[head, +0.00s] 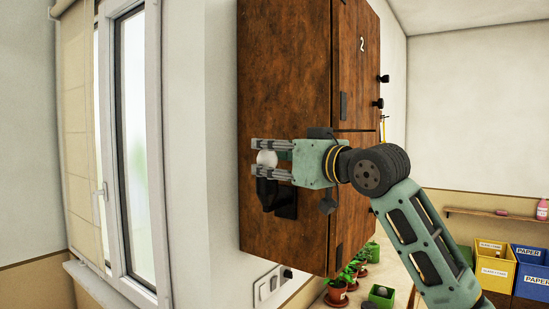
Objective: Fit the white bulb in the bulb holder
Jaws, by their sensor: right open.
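The white bulb (266,158) sits upright at the top of the black bulb holder (268,192), which is fixed to the side of a brown wooden cabinet. My right gripper (270,159) comes in from the right, with one finger above the bulb and one below it near the holder's top. Its jaws are open around the bulb. I cannot tell how deep the bulb sits in the holder, as the lower finger hides the joint. My left gripper is not in view.
The brown cabinet (285,70) hangs beside a window (135,140). Wall switches (267,286) are below it. Potted plants (338,291) stand on a surface under the cabinet. Yellow and blue bins (495,266) are at the far right, below a wall shelf (490,214).

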